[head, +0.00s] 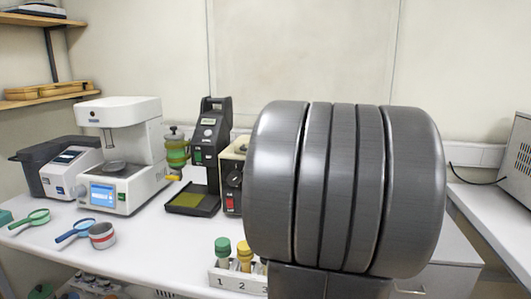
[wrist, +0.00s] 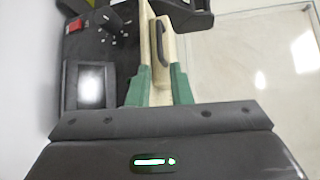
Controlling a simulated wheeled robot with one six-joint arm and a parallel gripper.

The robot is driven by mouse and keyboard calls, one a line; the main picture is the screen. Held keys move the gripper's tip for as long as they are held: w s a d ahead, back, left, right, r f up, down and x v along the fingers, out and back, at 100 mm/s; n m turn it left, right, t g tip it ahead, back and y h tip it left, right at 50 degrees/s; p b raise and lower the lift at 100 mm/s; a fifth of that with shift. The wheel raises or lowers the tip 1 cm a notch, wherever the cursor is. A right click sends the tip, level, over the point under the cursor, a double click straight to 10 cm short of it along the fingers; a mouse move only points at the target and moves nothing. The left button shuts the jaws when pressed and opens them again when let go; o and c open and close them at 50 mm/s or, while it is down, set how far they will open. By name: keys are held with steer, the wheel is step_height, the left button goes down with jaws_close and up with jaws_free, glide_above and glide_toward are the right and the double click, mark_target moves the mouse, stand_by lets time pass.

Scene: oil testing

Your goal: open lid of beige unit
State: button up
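The beige unit (head: 241,146) stands on the bench in the head view, mostly hidden behind my arm. Its beige top part with a dark handle (wrist: 161,45) shows in the wrist view, just beyond my fingertips. The unit's black panel with a red switch, a knob and a screen (wrist: 90,85) lies to the left there. My gripper (wrist: 157,75) has green fingers that stand apart, on either side of a strip of beige surface. I see no clear grip on the handle. My gripper is hidden in the head view.
A black tester (head: 208,150) stands just left of the beige unit. Further left is a white instrument (head: 125,150). A numbered rack (head: 235,279) with capped bottles stands at the bench front. A grey vented box (head: 520,160) is at the far right.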

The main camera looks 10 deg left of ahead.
steer(key=p+x, duration=0.2)
steer(key=x, duration=1.1)
steer(key=shift+a, duration=0.25)
steer(key=shift+c, duration=0.2)
jaws_close()
